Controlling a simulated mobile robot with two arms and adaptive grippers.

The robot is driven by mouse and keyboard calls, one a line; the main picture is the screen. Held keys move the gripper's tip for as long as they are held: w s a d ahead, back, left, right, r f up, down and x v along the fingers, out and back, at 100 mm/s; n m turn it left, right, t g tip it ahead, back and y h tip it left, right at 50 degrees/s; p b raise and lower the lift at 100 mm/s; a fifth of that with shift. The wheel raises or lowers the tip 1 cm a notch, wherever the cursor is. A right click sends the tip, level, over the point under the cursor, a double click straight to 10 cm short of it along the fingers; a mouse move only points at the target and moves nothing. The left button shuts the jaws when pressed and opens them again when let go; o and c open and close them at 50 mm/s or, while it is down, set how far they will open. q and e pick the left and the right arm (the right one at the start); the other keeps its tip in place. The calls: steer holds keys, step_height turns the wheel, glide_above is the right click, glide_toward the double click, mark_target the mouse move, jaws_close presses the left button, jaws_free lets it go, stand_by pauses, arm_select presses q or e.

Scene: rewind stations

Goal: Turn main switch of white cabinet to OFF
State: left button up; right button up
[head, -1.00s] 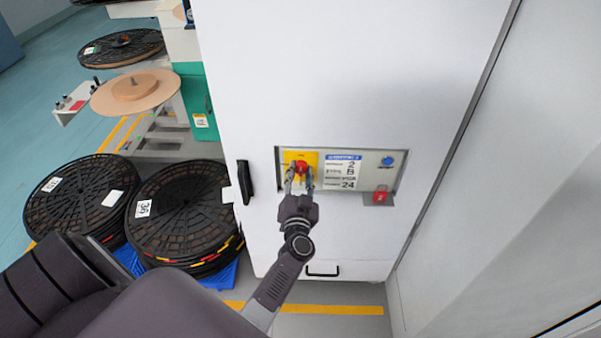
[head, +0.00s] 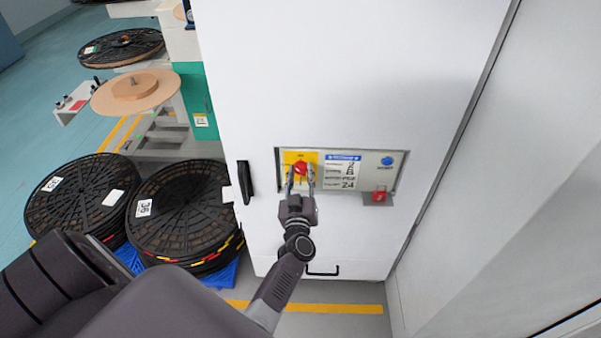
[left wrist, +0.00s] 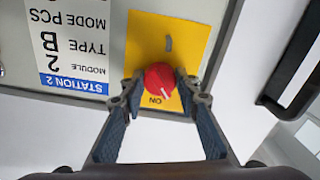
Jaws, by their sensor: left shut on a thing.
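The white cabinet (head: 350,70) fills the middle of the head view. Its main switch is a red rotary knob (head: 300,168) on a yellow plate (head: 312,158), at the left of the control panel. My left gripper (head: 300,180) reaches it from below, with a finger on each side, shut on the knob. In the left wrist view, the panel is upside down and the red knob (left wrist: 160,76) sits between the fingertips. The knob's white mark points near the ON label (left wrist: 156,100), slightly off to its side. My right gripper is not in view.
The panel (head: 372,183) also has a blue button (head: 387,161), a white label (head: 342,172) and a red switch (head: 379,197) at lower right. A black handle (head: 245,182) is left of the panel.

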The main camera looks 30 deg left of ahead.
arm_select(q)
steer(key=n+b, duration=0.1)
steer(key=n, duration=0.4)
steer(key=shift+n, duration=0.3)
steer(key=n, duration=0.3)
steer(key=shift+b, duration=0.3)
steer(key=shift+n, duration=0.7)
